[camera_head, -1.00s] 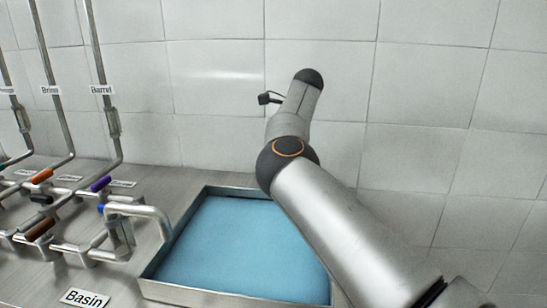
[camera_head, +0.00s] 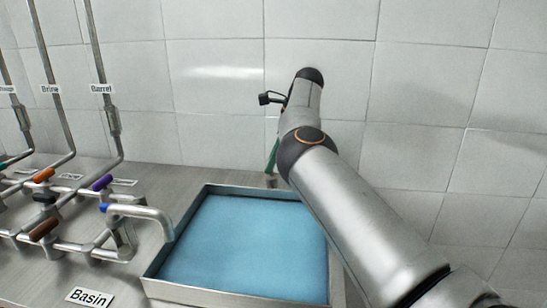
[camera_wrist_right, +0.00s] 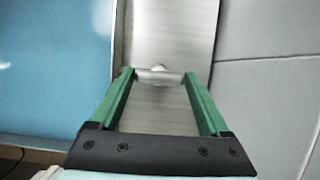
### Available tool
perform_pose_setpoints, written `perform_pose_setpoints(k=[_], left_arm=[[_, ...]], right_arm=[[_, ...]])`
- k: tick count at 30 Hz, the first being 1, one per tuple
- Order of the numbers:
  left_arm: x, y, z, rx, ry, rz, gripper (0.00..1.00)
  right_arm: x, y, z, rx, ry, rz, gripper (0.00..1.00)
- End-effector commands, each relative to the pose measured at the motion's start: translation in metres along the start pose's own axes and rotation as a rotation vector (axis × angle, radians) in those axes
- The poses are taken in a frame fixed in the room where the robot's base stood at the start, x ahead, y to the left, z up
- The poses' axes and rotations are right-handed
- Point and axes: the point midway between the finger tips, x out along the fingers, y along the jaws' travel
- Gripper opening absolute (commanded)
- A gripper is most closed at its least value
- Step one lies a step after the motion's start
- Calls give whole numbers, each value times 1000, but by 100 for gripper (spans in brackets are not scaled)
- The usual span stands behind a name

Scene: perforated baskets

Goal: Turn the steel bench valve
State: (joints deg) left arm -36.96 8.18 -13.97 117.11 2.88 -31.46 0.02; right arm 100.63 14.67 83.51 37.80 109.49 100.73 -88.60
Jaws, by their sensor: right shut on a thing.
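My right gripper (camera_wrist_right: 159,78) is shut on a short steel bar (camera_wrist_right: 158,76), with one green finger at each end of it. The bar sits across a rounded steel piece above the bench, which appears to be the steel bench valve. In the head view one green finger of the right gripper (camera_head: 272,157) points down behind the basin's far edge. A small steel part (camera_head: 271,181) shows just under it; my right arm hides the rest. My left gripper is not in view.
A steel basin (camera_head: 153,273) of blue liquid lies left of and below my right arm. A bent spout (camera_head: 150,211) overhangs its left edge. Pipes and valves with coloured handles, such as orange (camera_head: 44,175) and purple (camera_head: 103,182), crowd the left. A tiled wall (camera_head: 440,90) closes the back.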

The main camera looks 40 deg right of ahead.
Motion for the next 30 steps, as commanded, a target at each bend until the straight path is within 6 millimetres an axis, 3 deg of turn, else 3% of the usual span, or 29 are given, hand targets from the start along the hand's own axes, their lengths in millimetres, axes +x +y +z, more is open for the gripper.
perform_pose_setpoints(k=[1,2,6,17,30], left_arm=[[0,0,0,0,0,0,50],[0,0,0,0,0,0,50],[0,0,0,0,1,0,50],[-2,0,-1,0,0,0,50],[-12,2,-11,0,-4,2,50]], right_arm=[[-1,0,0,-4,-1,-3,24],[-1,0,0,-4,-1,-3,83],[-1,0,0,-3,0,-2,99],[-8,0,1,-1,-2,-2,100],[-97,-1,1,-2,-2,-4,100]])
